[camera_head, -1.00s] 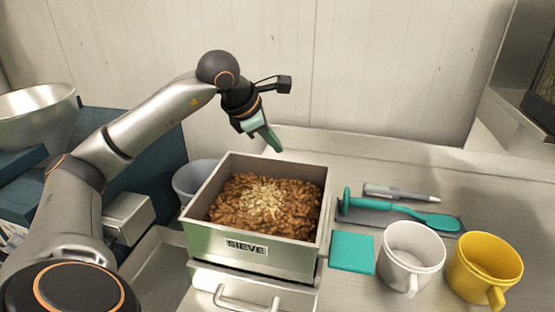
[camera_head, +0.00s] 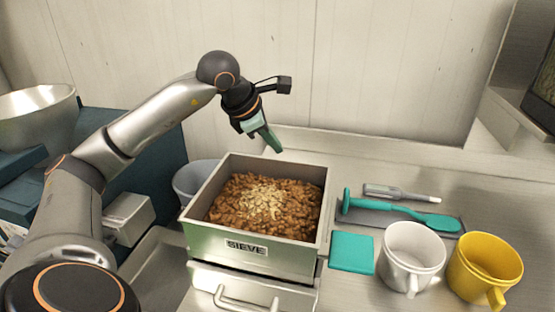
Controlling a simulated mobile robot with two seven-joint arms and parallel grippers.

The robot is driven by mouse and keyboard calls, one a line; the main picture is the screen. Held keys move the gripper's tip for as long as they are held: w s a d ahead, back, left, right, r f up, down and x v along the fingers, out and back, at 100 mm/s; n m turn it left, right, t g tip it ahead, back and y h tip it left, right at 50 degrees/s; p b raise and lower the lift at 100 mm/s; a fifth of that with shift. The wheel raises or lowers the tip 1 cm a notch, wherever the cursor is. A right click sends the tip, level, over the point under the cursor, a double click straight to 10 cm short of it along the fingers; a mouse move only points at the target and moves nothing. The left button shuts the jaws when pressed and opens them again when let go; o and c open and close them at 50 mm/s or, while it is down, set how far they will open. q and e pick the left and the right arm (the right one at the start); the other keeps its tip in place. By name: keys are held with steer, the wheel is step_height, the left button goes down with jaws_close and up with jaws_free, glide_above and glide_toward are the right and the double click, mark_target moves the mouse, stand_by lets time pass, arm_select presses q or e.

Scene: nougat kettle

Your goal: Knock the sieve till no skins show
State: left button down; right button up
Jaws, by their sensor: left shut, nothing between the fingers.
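The sieve (camera_head: 248,247) is a metal box with a "SIEVE" label on its front wall. It stands on a unit with a drawer handle (camera_head: 246,300). Brown nuts (camera_head: 290,212) fill it, with a patch of pale flakes (camera_head: 262,197), likely skins, lying on top near the middle. My left gripper (camera_head: 272,142) is shut and empty, pointing down just above and behind the sieve's back wall. Whether it touches the wall is hard to tell. My right gripper is not in view.
Right of the sieve lie a teal pad (camera_head: 351,252), a teal spoon-like tool (camera_head: 400,211) on a dark tray and a grey pen-like tool (camera_head: 400,193). A white mug (camera_head: 410,250) and yellow mug (camera_head: 484,265) stand at right. A grey bucket (camera_head: 192,180) is behind the sieve's left side.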

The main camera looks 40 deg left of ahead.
mark_target(278, 162)
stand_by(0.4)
arm_select(q)
steer(key=shift+s+f+b, duration=0.1)
steer(key=shift+f+b, duration=0.3)
steer(key=shift+f, duration=0.05)
steer(key=shift+d+f, duration=0.1)
steer(key=shift+f, duration=0.15)
stand_by(0.4)
steer(key=shift+s+d+f+b, duration=0.15)
steer(key=shift+s+f+b, duration=0.05)
steer(key=shift+f+b, duration=0.3)
steer(key=shift+s+d+f+b, duration=0.15)
steer(key=shift+s+f+b, duration=0.05)
steer(key=shift+f+b, duration=0.25)
stand_by(0.6)
steer(key=shift+r, duration=0.15)
steer(key=shift+w+a+r+p, duration=0.3)
steer(key=shift+r+p, duration=0.25)
steer(key=shift+p, duration=0.3)
steer(key=shift+r, duration=0.1)
